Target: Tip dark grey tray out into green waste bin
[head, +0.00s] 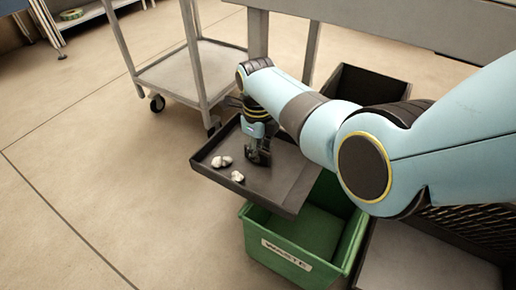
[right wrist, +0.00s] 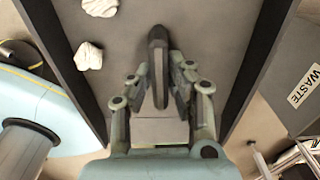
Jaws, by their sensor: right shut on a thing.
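The dark grey tray (head: 262,186) is held in the air by my right gripper (head: 257,155), which is shut on it. The tray looks about level, with its near right corner over the green waste bin (head: 297,250). Two white crumpled pieces (head: 222,161) (head: 237,176) lie in the tray toward its left side. In the right wrist view the gripper (right wrist: 158,95) reaches over the tray (right wrist: 246,85), and the white pieces (right wrist: 89,56) lie at the upper left. The bin is partly hidden by the tray and shows a WASTE label. My left gripper is not in view.
A grey wheeled cart (head: 190,72) stands behind the tray. A dark box (head: 370,84) is behind the bin, and a dark crate (head: 420,262) stands to its right. The floor at the left is clear.

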